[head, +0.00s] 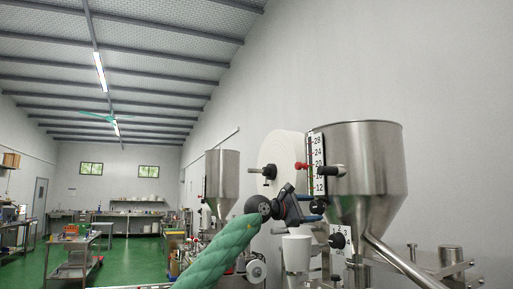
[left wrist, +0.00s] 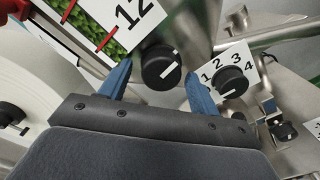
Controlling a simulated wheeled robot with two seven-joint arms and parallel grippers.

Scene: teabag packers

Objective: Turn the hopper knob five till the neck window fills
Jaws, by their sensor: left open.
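The steel hopper (head: 360,165) stands at the right in the head view. Its upright scale (head: 317,163) is numbered down to 12. In the left wrist view, green material shows behind red ticks beside the 12 (left wrist: 131,14). My left gripper (head: 313,204) is open at the hopper's lower left side. In the left wrist view, a black knob with a white line (left wrist: 160,68) appears between its blue fingertips; contact cannot be told. A second black knob (left wrist: 232,80) sits on a white plate numbered 1 to 4. The right gripper is out of view.
A white reel (head: 284,150) and a second steel hopper (head: 221,174) stand left of the main hopper. A slanted steel pipe (head: 400,262) runs down at its right. A cart (head: 70,250) stands on the green floor, far left.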

